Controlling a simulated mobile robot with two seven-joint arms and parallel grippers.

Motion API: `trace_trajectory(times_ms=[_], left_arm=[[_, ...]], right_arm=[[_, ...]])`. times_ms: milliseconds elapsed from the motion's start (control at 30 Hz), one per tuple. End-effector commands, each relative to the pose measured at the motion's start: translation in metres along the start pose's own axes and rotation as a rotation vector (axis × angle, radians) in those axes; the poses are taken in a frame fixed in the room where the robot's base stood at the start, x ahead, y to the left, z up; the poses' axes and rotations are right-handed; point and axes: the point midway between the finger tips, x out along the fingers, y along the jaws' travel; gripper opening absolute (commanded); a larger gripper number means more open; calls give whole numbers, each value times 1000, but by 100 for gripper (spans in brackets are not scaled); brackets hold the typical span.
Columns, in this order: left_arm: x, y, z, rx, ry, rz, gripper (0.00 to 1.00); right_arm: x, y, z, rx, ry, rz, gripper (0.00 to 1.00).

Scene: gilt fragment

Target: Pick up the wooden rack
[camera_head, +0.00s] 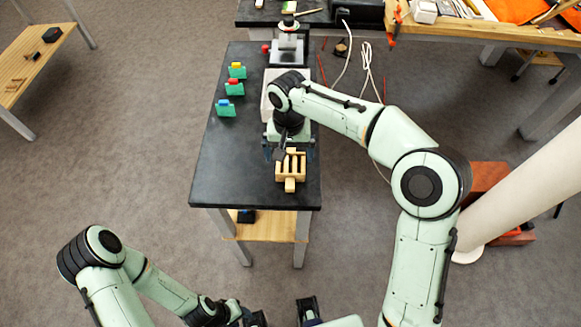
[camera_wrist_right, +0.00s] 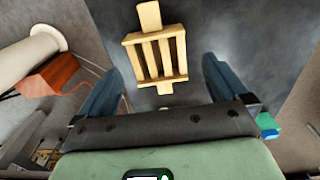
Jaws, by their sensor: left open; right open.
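The wooden rack (camera_head: 291,171) is light, slatted and has a short handle. It lies on the black tabletop (camera_head: 239,159) near the table's front right end. My right gripper (camera_head: 289,153) is over the rack's far side, pointing down, partly hidden by its own arm. In the right wrist view, the rack (camera_wrist_right: 157,53) shows between and beyond the two blue-grey fingers of the open, empty right gripper (camera_wrist_right: 160,85). Whether the fingers touch it cannot be told. My left gripper (camera_head: 256,318) is low at the bottom edge, away from the table and partly cut off.
Several green holders with coloured tops, one of them red-topped (camera_head: 234,87), stand on the table's left side. A grey device (camera_head: 288,48) is at the far end. A pale box (camera_head: 270,88) is partly behind my right arm. The tabletop's front left is clear.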

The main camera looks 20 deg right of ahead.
Motion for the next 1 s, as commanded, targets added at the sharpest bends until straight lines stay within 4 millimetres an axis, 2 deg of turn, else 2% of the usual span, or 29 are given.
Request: trace_trajectory(times_ms=[167, 400, 667, 767, 800, 833, 1000], left_arm=[[0, 0, 0, 0, 0, 0, 43], [2, -1, 0, 0, 0, 0, 43], [2, -1, 0, 0, 0, 0, 43], [2, -1, 0, 0, 0, 0, 43], [2, -1, 0, 0, 0, 0, 43], [2, -1, 0, 0, 0, 0, 43], [2, -1, 0, 0, 0, 0, 43]], right_arm=[[12, 2, -3, 1, -2, 2, 100], [48, 5, -7, 0, -3, 1, 100], [52, 4, -8, 0, 1, 0, 100], [52, 4, -8, 0, 1, 0, 71], [52, 4, -8, 0, 1, 0, 58], [52, 4, -8, 0, 1, 0, 53], [51, 4, -8, 0, 1, 0, 53]])
